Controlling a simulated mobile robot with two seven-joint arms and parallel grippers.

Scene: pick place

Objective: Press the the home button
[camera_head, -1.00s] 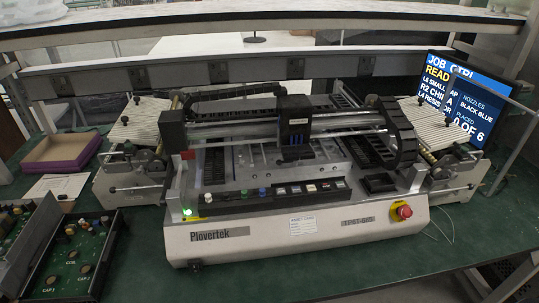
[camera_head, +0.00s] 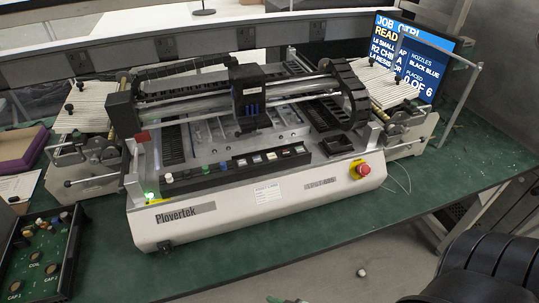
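The Plovertek machine (camera_head: 250,207) stands on the green bench. A black control strip (camera_head: 238,172) runs along its front top. Neither of my grippers is in view, and nothing touches the buttons.
A red emergency knob (camera_head: 362,170) sits at the machine's front right. The gantry head (camera_head: 249,98) hangs behind the buttons. A monitor (camera_head: 408,58) stands back right. A circuit-board tray (camera_head: 40,250) lies front left. A black ribbed object (camera_head: 490,264) fills the bottom right.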

